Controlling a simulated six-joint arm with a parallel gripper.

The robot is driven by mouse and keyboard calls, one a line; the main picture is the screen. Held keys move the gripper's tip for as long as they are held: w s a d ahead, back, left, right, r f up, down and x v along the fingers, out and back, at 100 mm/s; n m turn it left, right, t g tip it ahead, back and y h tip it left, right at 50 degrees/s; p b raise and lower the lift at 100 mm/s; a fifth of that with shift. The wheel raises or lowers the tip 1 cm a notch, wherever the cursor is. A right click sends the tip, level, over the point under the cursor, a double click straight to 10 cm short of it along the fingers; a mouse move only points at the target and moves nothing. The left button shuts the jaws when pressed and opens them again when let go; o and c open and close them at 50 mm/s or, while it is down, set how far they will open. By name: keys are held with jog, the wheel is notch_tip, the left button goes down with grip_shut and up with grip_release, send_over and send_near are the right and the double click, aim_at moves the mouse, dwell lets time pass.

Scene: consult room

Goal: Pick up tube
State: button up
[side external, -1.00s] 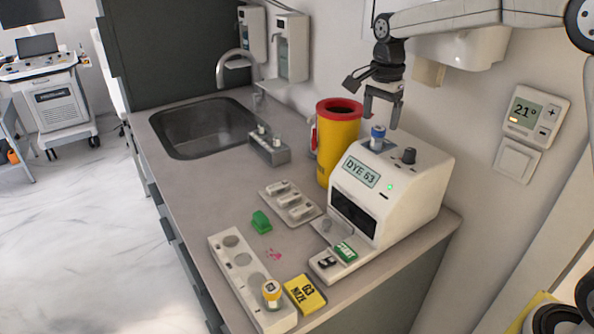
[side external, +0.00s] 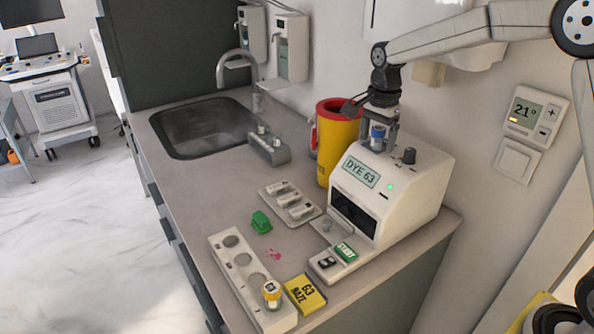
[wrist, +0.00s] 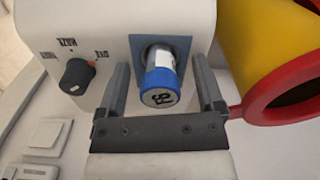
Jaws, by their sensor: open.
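A tube with a blue cap (side external: 377,132) stands in the top of the white machine (side external: 408,190) whose display reads "DYE 63". In the wrist view the tube's blue cap (wrist: 162,84) carries dark lettering, and its white body sits in a blue-rimmed socket. My gripper (side external: 378,142) is lowered over the tube, with one finger on each side of it. In the wrist view my gripper (wrist: 161,98) is open, with gaps between both fingers and the cap.
A dark knob (side external: 409,155) stands on the machine beside the tube. A yellow bin with a red rim (side external: 338,135) is close behind. A white rack (side external: 245,275) holds a yellow-capped tube (side external: 271,292). A grey rack (side external: 268,147) stands near the sink.

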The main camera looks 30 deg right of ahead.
grip_shut()
jog(key=shift+r, duration=0.15)
notch_tip(320, 180, up, 10)
jog(key=shift+f, duration=0.15)
dwell(0.8)
dwell(0.4)
